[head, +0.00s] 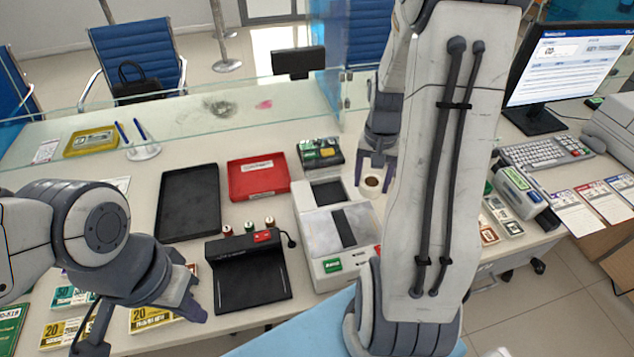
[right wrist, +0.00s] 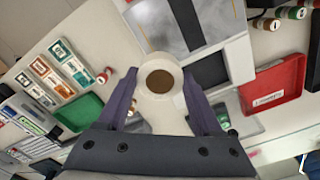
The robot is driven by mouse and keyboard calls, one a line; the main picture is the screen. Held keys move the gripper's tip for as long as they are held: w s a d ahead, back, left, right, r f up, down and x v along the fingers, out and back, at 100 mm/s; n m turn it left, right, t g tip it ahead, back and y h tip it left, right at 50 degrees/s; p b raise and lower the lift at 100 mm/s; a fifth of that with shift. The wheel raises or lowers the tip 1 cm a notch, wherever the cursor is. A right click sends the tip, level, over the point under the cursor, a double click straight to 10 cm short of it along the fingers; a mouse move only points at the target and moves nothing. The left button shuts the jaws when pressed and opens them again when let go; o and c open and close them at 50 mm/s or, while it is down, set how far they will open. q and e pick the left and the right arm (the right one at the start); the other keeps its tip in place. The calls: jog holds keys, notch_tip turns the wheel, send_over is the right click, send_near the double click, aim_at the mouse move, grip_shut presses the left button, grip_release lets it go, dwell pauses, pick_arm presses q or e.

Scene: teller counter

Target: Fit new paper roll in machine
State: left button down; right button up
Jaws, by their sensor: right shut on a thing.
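My right gripper (head: 374,178) is shut on a white paper roll (head: 371,184) with a brown core. The roll also shows between the fingers in the right wrist view (right wrist: 160,95), its end facing the camera. The white machine (head: 308,225) stands at the middle of the counter, with a grey top panel, a dark slot and a green button at its front. The roll is just right of the machine in the head view and apart from its dark rear bay (head: 326,192). My left gripper (head: 186,295) is low at the left, near banknotes; its opening is unclear.
A black tray (head: 166,205), a red tray (head: 260,192) and a black device (head: 248,292) with small capped items behind it stand left of the machine. A glass screen runs behind. A keyboard (head: 545,152) and monitor are at right.

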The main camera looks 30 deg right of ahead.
jog(key=p, duration=0.3)
send_over(329, 195)
notch_tip(329, 195, down, 6)
jog(key=shift+d+f, duration=0.1)
jog(key=shift+f, duration=0.15)
jog(key=shift+w+f, duration=0.1)
jog(key=shift+f, duration=0.1)
notch_tip(329, 195, down, 3)
jog(key=shift+f+p, duration=0.15)
jog(key=shift+p, duration=0.3)
jog(key=shift+f, duration=0.25)
jog(key=shift+f, duration=0.1)
jog(key=shift+f, duration=0.1)
jog(key=o, duration=1.1)
